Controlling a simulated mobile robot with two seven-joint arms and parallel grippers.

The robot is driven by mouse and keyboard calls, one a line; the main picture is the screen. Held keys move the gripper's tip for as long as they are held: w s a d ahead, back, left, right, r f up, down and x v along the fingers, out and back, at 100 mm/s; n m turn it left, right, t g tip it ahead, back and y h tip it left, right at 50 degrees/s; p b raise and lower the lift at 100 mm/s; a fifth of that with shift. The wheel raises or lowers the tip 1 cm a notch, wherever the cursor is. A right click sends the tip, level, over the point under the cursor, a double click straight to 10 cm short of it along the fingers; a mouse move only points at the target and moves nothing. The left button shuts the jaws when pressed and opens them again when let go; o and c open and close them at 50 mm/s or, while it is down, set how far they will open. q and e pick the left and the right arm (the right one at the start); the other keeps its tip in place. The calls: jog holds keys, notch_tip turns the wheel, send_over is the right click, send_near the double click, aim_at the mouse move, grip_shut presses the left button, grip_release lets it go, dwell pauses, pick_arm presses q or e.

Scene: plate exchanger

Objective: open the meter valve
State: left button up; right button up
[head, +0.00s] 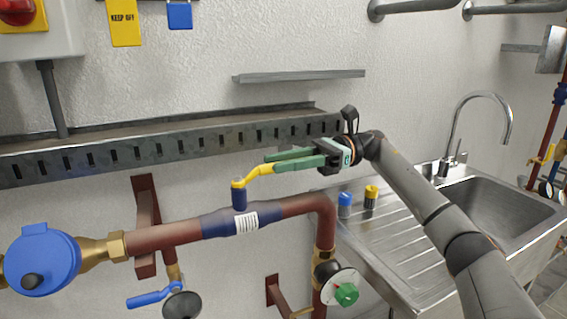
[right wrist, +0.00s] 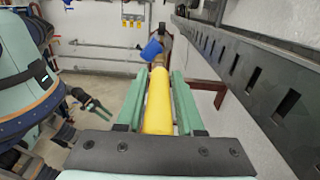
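The meter valve has a yellow lever (head: 259,170) on a short blue stem (head: 239,196), above a pipe joined to the round blue meter (head: 43,261). The lever points right and slightly up in the head view. In the right wrist view, the yellow lever (right wrist: 158,102) lies lengthwise between the two fingers (right wrist: 160,80). The near finger hides the lever's end in the head view. My left gripper is not seen in the head view.
A slotted metal cable tray (head: 167,150) runs along the wall just behind and above my right gripper. A sink (head: 490,205) with a drainboard stands at the right.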

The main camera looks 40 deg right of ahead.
jog(key=o, duration=0.3)
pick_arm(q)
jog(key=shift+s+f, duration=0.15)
pick_arm(e)
jog(key=shift+o, duration=0.3)
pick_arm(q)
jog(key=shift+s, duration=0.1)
pick_arm(e)
jog(key=shift+d, duration=0.15)
pick_arm(q)
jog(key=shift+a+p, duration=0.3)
jog(key=shift+p, duration=0.2)
pick_arm(e)
jog(key=v, duration=1.2)
jog(key=shift+d, duration=0.1)
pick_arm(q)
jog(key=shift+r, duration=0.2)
